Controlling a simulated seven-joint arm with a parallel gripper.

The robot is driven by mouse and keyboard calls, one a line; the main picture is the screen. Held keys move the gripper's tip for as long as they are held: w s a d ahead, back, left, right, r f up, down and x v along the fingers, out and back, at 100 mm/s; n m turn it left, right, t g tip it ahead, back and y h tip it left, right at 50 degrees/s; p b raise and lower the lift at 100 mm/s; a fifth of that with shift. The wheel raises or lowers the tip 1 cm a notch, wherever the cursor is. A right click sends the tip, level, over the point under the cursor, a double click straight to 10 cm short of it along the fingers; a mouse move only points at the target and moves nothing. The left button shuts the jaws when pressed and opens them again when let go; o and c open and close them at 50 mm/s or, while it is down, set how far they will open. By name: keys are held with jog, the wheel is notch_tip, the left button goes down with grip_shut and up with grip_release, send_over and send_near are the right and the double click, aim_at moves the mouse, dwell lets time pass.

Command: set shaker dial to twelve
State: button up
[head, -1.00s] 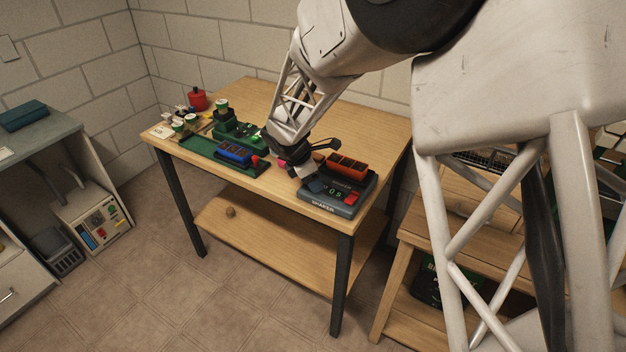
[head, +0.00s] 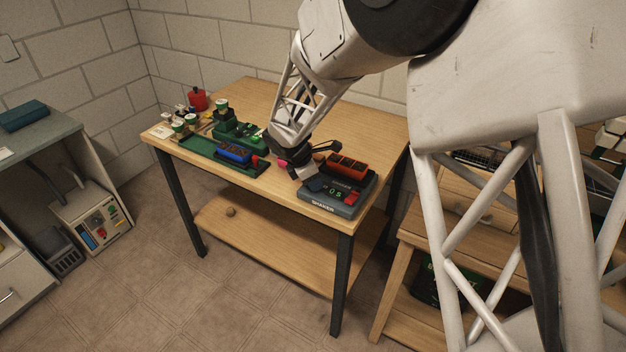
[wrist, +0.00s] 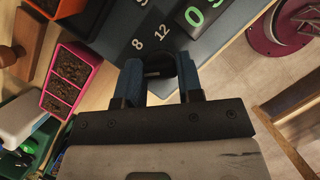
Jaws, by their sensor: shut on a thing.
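The grey shaker (head: 332,208) stands at the table's front right corner, its green display (head: 336,191) reading 0 s. My gripper (wrist: 160,72) is shut on the shaker's dark dial knob (wrist: 157,62), with one blue finger on each side. The printed 8 (wrist: 138,44) and 12 (wrist: 160,32) show just beyond the knob in the wrist view. The fingers and palm cover the rest of the dial, and I cannot tell where its pointer stands. In the head view my gripper (head: 312,180) is at the shaker's left end.
An orange-red soil tray (head: 347,167) sits on the shaker's back. A pink soil tray (wrist: 68,80) is close left of my gripper. A blue tray (head: 233,154) lies on a green tray (head: 200,150) farther left. Bare tabletop (head: 365,120) lies behind.

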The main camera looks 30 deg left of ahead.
jog(key=m, duration=0.2)
jog(key=m+g+h, duration=0.1)
jog(key=m, duration=0.2)
jog(key=shift+g, duration=0.3)
jog(key=m+g, duration=0.1)
jog(key=m, duration=0.3)
jog(key=shift+w+m+g, duration=0.15)
jog(key=shift+m+g, duration=0.25)
jog(key=m+g, duration=0.2)
jog(key=m, duration=0.5)
jog(key=m+g+y, duration=0.1)
jog(key=m, duration=0.2)
jog(key=shift+g, duration=0.3)
jog(key=o, duration=0.9)
jog(key=shift+o, duration=0.2)
jog(key=shift+w+r, duration=0.1)
